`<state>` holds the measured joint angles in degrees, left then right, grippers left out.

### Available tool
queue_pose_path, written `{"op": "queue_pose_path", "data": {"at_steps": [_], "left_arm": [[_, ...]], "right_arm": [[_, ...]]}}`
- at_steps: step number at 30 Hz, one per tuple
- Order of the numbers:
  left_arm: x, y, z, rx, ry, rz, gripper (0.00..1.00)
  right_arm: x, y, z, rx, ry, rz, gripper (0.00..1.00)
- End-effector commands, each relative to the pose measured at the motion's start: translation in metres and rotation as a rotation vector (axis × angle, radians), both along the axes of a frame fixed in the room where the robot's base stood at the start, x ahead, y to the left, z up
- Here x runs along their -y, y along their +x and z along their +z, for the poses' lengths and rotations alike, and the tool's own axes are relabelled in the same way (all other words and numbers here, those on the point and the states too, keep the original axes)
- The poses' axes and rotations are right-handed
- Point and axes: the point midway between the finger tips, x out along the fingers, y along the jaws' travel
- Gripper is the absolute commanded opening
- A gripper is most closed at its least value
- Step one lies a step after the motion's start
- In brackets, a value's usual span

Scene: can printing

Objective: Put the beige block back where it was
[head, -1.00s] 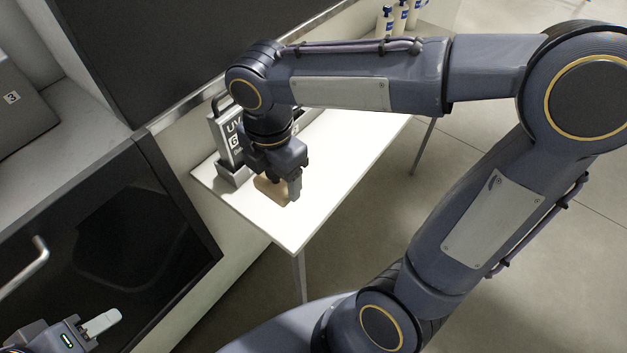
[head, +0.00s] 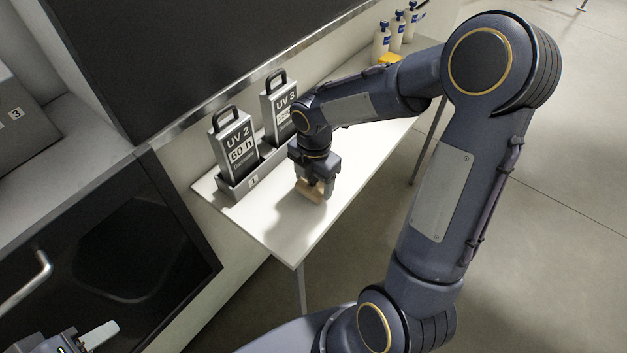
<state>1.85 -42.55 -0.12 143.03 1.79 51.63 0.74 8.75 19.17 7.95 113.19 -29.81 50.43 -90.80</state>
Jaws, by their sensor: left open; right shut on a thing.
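The beige block (head: 309,189) is in my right gripper (head: 315,190), which is shut on it. The gripper points down over the white table (head: 270,225), in front of the grey holder with the UV signs. The fingers partly hide the block, and I cannot tell whether it touches the tabletop. My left gripper (head: 98,336) shows only in part at the bottom left corner, away from the table; it is open and no object shows at it.
The UV 2 sign (head: 236,150) and UV 3 sign (head: 282,110) stand in a grey holder (head: 242,187) along the wall side. Several white bottles (head: 396,32) and a yellow object (head: 390,59) are at the far end. The table's near corner is clear.

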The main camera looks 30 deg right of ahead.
Motion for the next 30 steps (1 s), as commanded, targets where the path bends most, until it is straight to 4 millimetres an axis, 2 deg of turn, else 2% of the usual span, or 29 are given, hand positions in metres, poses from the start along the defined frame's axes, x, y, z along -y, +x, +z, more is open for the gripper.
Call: {"op": "queue_pose_path", "data": {"at_steps": [3, 13, 14, 18, 19, 26, 30], "left_arm": [[0.0, 0.0, -0.0006, 0.0, 0.0, 0.0, 0.42], [0.0, 0.0, -0.0034, 0.0, 0.0, 0.0, 0.42], [0.0, 0.0, -0.0031, 0.0, 0.0, 0.0, 0.42], [0.0, 0.0, -0.0023, 0.0, 0.0, 0.0, 0.42], [0.0, 0.0, -0.0023, 0.0, 0.0, 0.0, 0.42], [0.0, 0.0, -0.0022, 0.0, 0.0, 0.0, 0.42], [-0.0001, 0.0, 0.0005, 0.0, 0.0, 0.0, 0.42]], "right_arm": [[0.0001, 0.0, -0.0074, 0.0, 0.0, 0.0, 0.39], [-0.0002, 0.0001, -0.0108, 0.001, 0.0, 0.0, 0.39], [-0.0002, 0.0001, -0.0107, 0.001, -0.001, -0.001, 0.69], [-0.0002, 0.0001, -0.0097, 0.001, 0.0, -0.001, 0.88], [-0.0002, 0.0001, -0.0097, 0.001, 0.0, -0.001, 0.9], [-0.0002, 0.0001, -0.0094, 0.002, 0.001, -0.001, 0.9], [-0.0002, 0.0006, -0.0019, 0.004, 0.0, -0.001, 0.9]]}}
